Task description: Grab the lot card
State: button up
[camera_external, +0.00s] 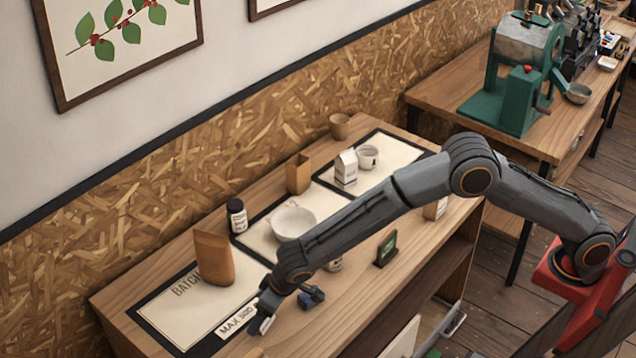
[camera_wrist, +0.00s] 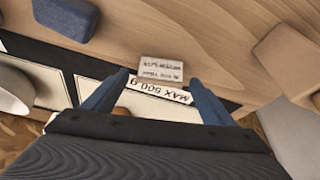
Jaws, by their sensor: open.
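A small white card with dark print, which looks like the lot card (camera_wrist: 162,69), lies on the wooden tabletop in the wrist view. It is just beyond the white "MAX 500 G" strip (camera_wrist: 158,91). My gripper (camera_wrist: 158,80) is open, with a blue finger on each side of the strip and the card slightly ahead between the tips. Nothing is held. In the external view my gripper (camera_external: 264,318) is low over the near edge of the bench, close to the "MAX 500" strip (camera_external: 237,319). I cannot make out the card there.
A blue object (camera_external: 312,296) lies right of my gripper; a tan block (camera_wrist: 287,57) is at the right in the wrist view. A brown pouch (camera_external: 214,258), dark jar (camera_external: 237,216), white bowl (camera_external: 293,221) and small dark sign (camera_external: 387,248) stand on the bench.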

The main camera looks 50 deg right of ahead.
jog(key=shift+x, duration=0.85)
jog(key=c, duration=1.1)
